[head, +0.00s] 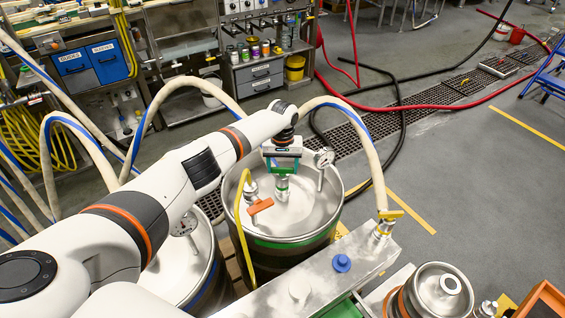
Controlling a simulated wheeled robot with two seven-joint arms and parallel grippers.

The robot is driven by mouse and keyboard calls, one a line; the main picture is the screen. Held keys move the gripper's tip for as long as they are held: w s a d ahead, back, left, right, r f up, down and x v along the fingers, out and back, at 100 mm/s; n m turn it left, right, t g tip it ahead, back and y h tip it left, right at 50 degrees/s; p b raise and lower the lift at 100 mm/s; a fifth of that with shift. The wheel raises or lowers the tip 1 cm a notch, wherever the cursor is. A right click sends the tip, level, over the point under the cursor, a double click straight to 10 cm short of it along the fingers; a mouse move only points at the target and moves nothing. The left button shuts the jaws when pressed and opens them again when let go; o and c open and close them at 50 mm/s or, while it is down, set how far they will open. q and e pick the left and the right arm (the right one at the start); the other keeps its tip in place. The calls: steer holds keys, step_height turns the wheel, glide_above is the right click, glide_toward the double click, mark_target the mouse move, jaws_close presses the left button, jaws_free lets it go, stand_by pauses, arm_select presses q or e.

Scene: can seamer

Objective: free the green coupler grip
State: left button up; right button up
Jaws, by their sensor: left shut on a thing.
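My left gripper (282,155) is over the keg with the green band (290,242), at the top of a metal coupler (282,190) standing upright on the keg's lid. The green coupler grip (284,171) shows as a green frame just below the gripper, above the coupler's body. My left gripper is shut on the green grip; the fingertips are small and partly hidden by the wrist. My right gripper is not in view.
A pressure gauge (324,158) stands right of the gripper, and an orange lever (261,206) with a yellow hose (239,225) stands left. A metal box with a blue knob (342,263) lies in front. Another keg stands left.

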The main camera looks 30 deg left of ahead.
mark_target(282, 168)
arm_select(q)
steer(key=n+p, duration=0.2)
steer(key=n, duration=0.1)
steer(key=shift+r, duration=0.15)
steer(key=shift+n+p, duration=0.55)
steer(key=shift+n, duration=1.35)
steer(key=o, duration=1)
step_height(282, 168, up, 4)
steer(key=shift+r+p, duration=0.25)
steer(key=shift+p, duration=0.85)
step_height(282, 168, up, 7)
steer(key=shift+r, duration=0.15)
